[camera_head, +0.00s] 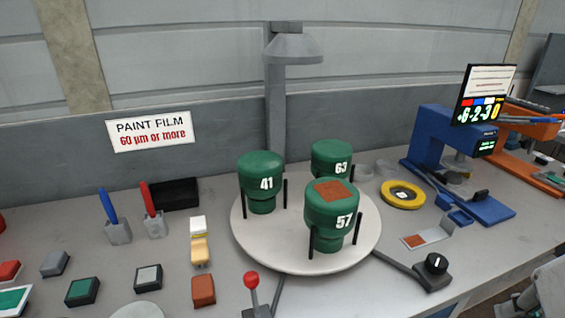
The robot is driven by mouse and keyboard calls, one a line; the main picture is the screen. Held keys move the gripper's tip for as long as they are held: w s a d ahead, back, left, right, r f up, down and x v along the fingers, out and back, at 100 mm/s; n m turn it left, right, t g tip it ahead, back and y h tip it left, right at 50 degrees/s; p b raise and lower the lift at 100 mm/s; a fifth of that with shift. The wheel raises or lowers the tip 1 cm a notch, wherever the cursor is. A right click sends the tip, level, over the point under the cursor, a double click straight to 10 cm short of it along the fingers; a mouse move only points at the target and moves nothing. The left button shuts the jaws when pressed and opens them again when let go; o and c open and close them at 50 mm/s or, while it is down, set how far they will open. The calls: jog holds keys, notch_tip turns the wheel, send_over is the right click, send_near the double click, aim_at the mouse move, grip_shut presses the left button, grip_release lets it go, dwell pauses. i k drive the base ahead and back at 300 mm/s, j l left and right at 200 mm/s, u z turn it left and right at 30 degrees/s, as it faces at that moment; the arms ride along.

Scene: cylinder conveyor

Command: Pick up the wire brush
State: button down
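No tool is labelled as the wire brush. A brush-like tool (199,243) with a pale block at the top, a yellow band and a tan body lies on the grey table, left of the round turntable. I cannot tell for sure that it is the wire brush. A blue-handled tool (110,212) and a red-handled tool (151,205) stand upright in grey holders further left; their lower ends are hidden. At the lower right edge a grey jointed part (540,293) shows, seemingly my gripper, far from these tools. Its fingers are cut off or unclear.
The white turntable (272,258) carries green cylinders 41 (261,172), 63 (331,153) and 57 (331,205) among black posts. A red-knobbed lever (252,281) and a rust-coloured block (203,291) are near the front. A black tray (176,194) sits behind the holders.

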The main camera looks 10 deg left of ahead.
aim_at(200, 252)
jog(key=u, duration=1.2)
